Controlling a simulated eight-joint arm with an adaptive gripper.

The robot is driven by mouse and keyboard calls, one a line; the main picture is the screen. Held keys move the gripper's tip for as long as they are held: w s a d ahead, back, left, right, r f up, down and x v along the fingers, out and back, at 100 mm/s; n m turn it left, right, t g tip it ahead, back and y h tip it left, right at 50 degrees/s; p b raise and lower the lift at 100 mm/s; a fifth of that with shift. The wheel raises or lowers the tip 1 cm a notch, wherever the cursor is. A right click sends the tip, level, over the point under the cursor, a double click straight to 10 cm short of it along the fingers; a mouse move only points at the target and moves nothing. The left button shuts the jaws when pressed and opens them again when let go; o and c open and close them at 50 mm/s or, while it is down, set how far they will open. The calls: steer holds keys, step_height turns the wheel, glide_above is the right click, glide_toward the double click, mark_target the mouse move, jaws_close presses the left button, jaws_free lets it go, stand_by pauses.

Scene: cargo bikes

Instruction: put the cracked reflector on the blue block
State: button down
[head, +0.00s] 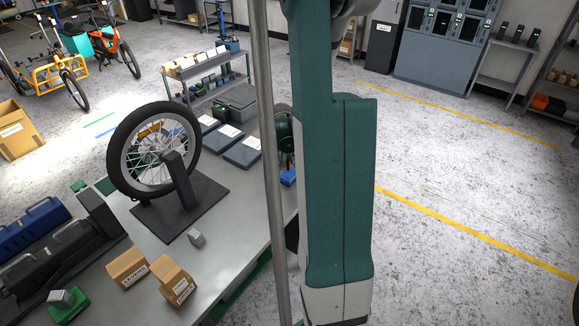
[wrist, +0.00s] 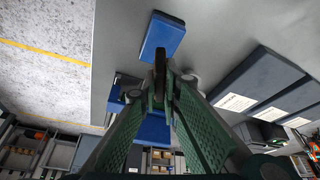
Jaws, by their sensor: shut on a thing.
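My gripper (wrist: 163,92) is shut on a thin dark piece, seen almost edge-on between the fingertips in the wrist view. It appears to be the reflector (wrist: 160,64); no crack can be made out. The blue block (wrist: 165,34) lies on the grey table just past the fingertips, and the held piece's tip shows close to its near edge. I cannot tell whether they touch. In the head view the blue block (head: 288,177) shows at the table's right edge, beside my arm, which hides most of the gripper.
A wheel (head: 154,150) stands in a dark stand on the table (head: 232,230). Dark labelled cases (head: 242,151) lie behind it. Two cardboard boxes (head: 127,267), a small grey block (head: 196,238) and a green block (head: 68,308) with a grey piece on top are nearer.

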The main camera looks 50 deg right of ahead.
mark_target(289, 165)
steer(key=shift+f, duration=2.1)
steer(key=shift+f+b, duration=0.1)
steer(key=shift+b, duration=0.2)
steer(key=c, duration=2.6)
jaws_free()
steer(key=shift+o, duration=0.2)
steer(key=p+v, duration=0.1)
steer(key=v, duration=1.1)
steer(key=shift+a, duration=0.1)
